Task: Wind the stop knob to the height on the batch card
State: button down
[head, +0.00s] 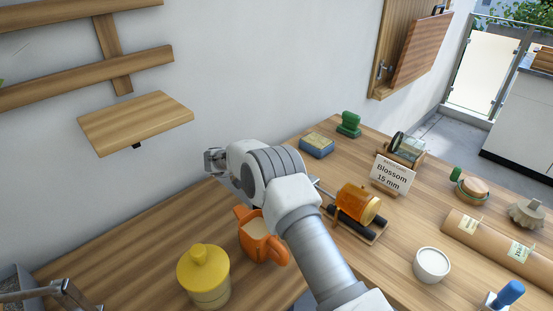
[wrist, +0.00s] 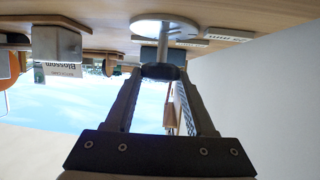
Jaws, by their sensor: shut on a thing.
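The batch card (head: 393,174) stands on the table at the right of the head view and reads "Blossom 15 mm". It also shows upside down in the wrist view (wrist: 60,69). My gripper (wrist: 160,75) is shut on a dark knob (wrist: 160,71), which I take to be the stop knob. A metal stem (wrist: 163,48) runs from the knob to a pale round disc (wrist: 150,26) at the wooden surface. Small labels (wrist: 228,35) beside the disc are too blurred to read. In the head view my arm hides the knob and the fingertips.
An orange mug (head: 254,228) and a yellow lidded jar (head: 203,274) stand close to my arm. An amber jar (head: 357,203) lies on a dark cradle to its right. A white cup (head: 432,265) and a cardboard tube (head: 490,240) are farther right.

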jog(key=shift+w+f+m+g+h+b, duration=0.1)
jog(key=shift+f+m+g+h+b, duration=0.15)
jog(key=shift+m+g+h+b, duration=1)
jog(key=shift+r+y+b, duration=0.2)
jog(key=shift+y+b, duration=0.05)
jog(key=shift+b, duration=0.9)
jog(key=shift+c, duration=1.2)
grip_release()
jog(key=shift+r, duration=0.1)
notch_tip(320, 180, up, 4)
jog(key=shift+r+p, duration=0.2)
jog(key=shift+p, duration=0.4)
jog(key=shift+d+r, duration=0.15)
jog(key=shift+d, duration=0.35)
jog(key=s+d+r+p, duration=0.1)
jog(key=s+d+r, duration=0.1)
jog(key=d, duration=0.3)
jog(key=s+d+r+p, duration=0.1)
jog(key=d+r, duration=0.3)
jog(key=d, duration=0.1)
jog(key=shift+s, duration=0.35)
jog(key=shift+r, duration=0.1)
